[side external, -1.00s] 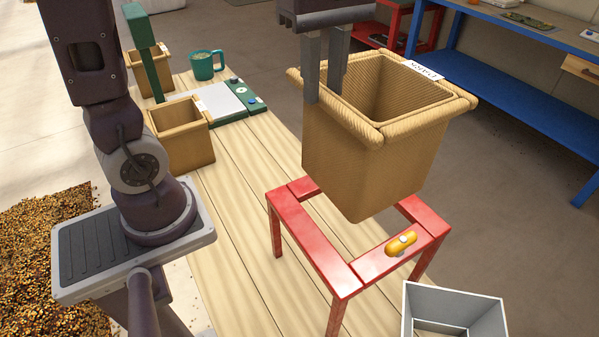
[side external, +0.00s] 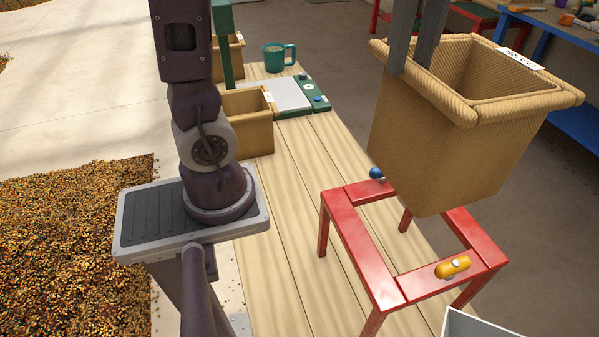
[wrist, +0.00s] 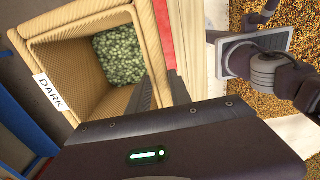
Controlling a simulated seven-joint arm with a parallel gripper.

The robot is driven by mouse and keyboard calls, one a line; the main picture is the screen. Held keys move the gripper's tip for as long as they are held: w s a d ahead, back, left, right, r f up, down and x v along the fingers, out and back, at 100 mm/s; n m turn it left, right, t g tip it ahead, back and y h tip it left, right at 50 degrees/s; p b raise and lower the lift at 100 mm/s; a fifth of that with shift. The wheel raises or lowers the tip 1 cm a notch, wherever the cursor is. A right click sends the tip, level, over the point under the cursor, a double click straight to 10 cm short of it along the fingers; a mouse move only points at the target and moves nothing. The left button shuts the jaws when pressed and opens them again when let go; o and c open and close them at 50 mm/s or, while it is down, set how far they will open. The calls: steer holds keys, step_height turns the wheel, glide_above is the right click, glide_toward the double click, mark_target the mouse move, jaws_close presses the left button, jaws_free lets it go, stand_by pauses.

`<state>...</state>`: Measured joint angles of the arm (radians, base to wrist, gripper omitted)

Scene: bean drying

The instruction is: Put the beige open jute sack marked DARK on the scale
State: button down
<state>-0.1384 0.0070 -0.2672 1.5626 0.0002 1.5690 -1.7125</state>
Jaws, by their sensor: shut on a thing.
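The beige open jute sack (side external: 440,150) marked DARK hangs upright in the air above the red stand. My gripper (side external: 412,62) is shut on its rim on the left side in the side view. In the wrist view the sack (wrist: 70,65) shows its DARK label on the rim and grey-green beans inside. My fingers show only partly in the wrist view, at the sack's near edge. The scale (side external: 290,94), with a pale plate and green control panel, lies at the far end of the wooden table. Its plate looks bare where visible.
Another beige sack (side external: 247,120) stands left of the scale, beside a green post (side external: 224,45). A green mug (side external: 278,57) stands behind. A grey bin (side external: 475,325) is at front right.

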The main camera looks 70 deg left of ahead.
steer(key=shift+w+a+n, duration=0.95)
steer(key=shift+a+n, duration=0.05)
steer(key=w+a+n, duration=0.4)
steer(key=a+n, duration=0.4)
steer(key=a, duration=0.1)
steer(key=w+a+n, duration=0.4)
steer(key=a+n, duration=0.4)
steer(key=a, duration=0.1)
step_height(320, 180, down, 41)
steer(key=shift+w, duration=0.2)
steer(key=c, duration=1.2)
jaws_free()
steer(key=shift+o, duration=0.2)
steer(key=shift+r, duration=0.1)
